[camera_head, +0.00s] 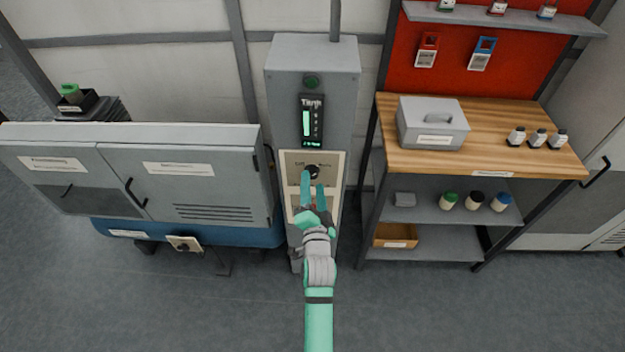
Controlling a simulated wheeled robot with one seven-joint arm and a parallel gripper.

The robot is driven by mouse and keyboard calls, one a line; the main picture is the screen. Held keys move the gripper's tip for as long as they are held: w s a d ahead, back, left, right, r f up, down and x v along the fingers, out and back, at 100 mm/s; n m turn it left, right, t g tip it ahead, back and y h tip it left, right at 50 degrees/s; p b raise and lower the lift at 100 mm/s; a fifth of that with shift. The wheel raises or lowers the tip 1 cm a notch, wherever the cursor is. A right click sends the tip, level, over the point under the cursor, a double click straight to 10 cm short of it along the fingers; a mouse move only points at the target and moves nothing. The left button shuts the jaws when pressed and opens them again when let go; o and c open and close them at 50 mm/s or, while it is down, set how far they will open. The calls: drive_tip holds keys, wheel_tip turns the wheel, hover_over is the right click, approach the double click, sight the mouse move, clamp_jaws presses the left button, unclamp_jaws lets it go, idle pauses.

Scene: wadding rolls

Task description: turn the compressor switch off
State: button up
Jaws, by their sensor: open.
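The compressor switch is a dark round knob (311,171) on a cream plate (291,165) on the front of a tall grey control box (284,90). Small labels stand on either side above the knob; which way the knob points is too small to tell. My gripper (312,180) is open, its two green fingers pointing at the knob from just below and in front. The fingertips overlap the knob's lower edge in the picture; I cannot tell whether they touch it. The lower part of the plate is partly hidden behind my gripper.
A grey cabinet (210,180) stands close on the left. A wooden-topped bench (480,110) with a grey case (432,122) stands on the right. Floor in front is clear.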

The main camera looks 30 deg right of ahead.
sight(312, 173)
drive_tip(key=shift+x, duration=1.35)
drive_tip(key=c, duration=1)
drive_tip(key=shift+c, duration=0.2)
drive_tip(key=shift+a+n, duration=0.1)
drive_tip(key=shift+n, duration=0.2)
drive_tip(key=n+g, duration=0.1)
drive_tip(key=n, duration=0.7)
drive_tip(key=n+h, duration=0.1)
drive_tip(key=n, duration=0.7)
drive_tip(key=shift+w+a+r+g, duration=0.1)
drive_tip(key=shift+a+r+g, duration=0.1)
drive_tip(key=shift+g, duration=0.2)
drive_tip(key=shift+f, duration=0.1)
